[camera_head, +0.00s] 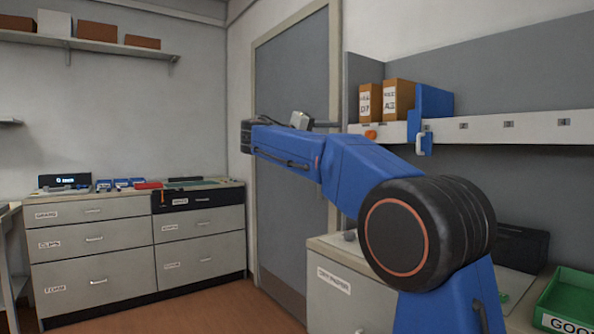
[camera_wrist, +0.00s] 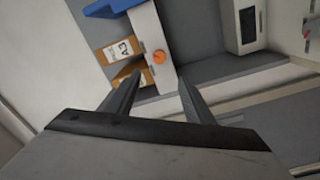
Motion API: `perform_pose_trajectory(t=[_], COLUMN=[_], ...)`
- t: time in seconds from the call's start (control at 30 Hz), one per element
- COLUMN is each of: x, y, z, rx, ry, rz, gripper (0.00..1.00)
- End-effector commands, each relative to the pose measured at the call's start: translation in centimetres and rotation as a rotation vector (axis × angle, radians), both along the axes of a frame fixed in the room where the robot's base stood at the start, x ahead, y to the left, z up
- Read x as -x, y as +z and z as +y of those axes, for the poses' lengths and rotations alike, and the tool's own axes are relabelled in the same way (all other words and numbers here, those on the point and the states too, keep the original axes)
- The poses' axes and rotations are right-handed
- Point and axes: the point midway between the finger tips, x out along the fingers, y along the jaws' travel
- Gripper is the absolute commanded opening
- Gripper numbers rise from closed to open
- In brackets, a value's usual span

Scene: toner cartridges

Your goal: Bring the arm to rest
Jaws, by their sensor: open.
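My gripper shows in the wrist view (camera_wrist: 150,82), with its two dark fingers spread apart and nothing between them. In the head view my blue arm reaches up and to the left from the lower right, in front of the grey door. The gripper end (camera_head: 325,125) points right, toward the shelf with the boxes, and is partly hidden behind the arm there. Past the fingers, the wrist view shows the white shelf edge with an orange knob (camera_wrist: 159,57) and two brown boxes (camera_wrist: 121,49) beside it. The fingers appear clear of these.
A white-edged shelf (camera_head: 510,127) holds brown boxes (camera_head: 398,97) and a blue holder (camera_head: 432,102) at the right. Below are a cabinet (camera_head: 330,290) and a green bin (camera_head: 570,298). A drawer unit (camera_head: 95,240) stands at the left. The floor (camera_head: 215,312) between is clear.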

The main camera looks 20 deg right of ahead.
Motion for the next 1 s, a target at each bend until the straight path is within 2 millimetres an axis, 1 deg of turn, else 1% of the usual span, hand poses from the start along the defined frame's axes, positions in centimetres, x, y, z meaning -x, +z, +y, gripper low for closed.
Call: perform_pose_trajectory(t=[0.07, 0.17, 0.27, 0.33, 0.47, 0.5, 0.57, 0.7, 0.87, 0.9, 0.97, 1.0], x=[0.1, 0.7, 2.2, 3.7, 7.2, 8.4, 10.2, 14.6, 20.1, 21.5, 23.6, 25.0], y=[0.0, -0.6, -2.1, -3.9, -8.0, -9.4, -11.5, -16.4, -22.2, -23.7, -25.9, -27.4], z=[-0.1, -0.6, -1.6, -2.6, -4.0, -4.4, -4.8, -5.2, -4.9, -4.7, -4.3, -4.0], rx=[-0.001, -0.02, -0.07, -0.121, -0.233, -0.268, -0.322, -0.449, -0.599, -0.635, -0.693, -0.732], ry=[0.001, 0.007, 0.026, 0.044, 0.086, 0.098, 0.117, 0.16, 0.209, 0.221, 0.238, 0.25], rz=[0.002, 0.017, 0.055, 0.096, 0.173, 0.196, 0.226, 0.289, 0.345, 0.356, 0.369, 0.377], gripper=[0.48, 0.48, 0.48, 0.48, 0.48, 0.48, 0.48, 0.48, 0.48, 0.48, 0.48, 0.48])
